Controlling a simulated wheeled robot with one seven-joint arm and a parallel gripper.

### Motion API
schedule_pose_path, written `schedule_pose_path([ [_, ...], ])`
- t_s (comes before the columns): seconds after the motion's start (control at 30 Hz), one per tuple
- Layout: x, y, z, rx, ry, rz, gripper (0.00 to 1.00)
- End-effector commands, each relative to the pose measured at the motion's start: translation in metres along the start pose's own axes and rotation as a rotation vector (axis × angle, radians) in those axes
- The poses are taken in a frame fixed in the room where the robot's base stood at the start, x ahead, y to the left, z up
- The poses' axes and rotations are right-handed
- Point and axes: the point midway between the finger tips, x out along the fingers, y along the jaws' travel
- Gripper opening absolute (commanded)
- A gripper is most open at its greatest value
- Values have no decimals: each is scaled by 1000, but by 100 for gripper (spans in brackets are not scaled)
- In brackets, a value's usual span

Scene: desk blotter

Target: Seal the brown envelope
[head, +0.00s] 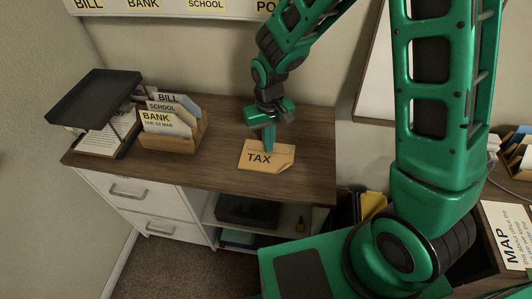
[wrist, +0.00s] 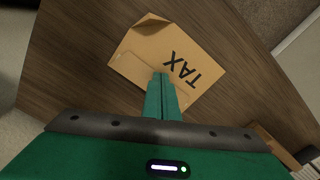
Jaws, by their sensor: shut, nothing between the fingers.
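The brown envelope (head: 266,158) lies on the wooden desk top and reads TAX. In the wrist view the envelope (wrist: 182,62) shows a folded flap edge across it and one corner that looks curled up or creased. My gripper (head: 269,148) points down at the envelope's upper edge in the head view, with its fingers together. In the wrist view my gripper (wrist: 163,78) has its fingertips over the envelope near the flap edge, and nothing shows between them. I cannot tell whether the tips touch the paper. The fingers hide a small part of the envelope.
A wooden letter holder (head: 170,142) with BILL, SCHOOL and BANK papers stands left of the envelope. A dark tray (head: 95,95) stands at the far left above some papers. The desk top (head: 222,120) is clear around the envelope. A MAP sheet (head: 510,237) lies at the right.

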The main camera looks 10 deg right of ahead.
Motion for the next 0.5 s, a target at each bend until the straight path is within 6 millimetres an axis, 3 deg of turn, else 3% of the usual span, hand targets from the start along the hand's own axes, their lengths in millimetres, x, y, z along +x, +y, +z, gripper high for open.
schedule_pose_path([
  [0.5,-37,0,-1,0,4,-1,0],
])
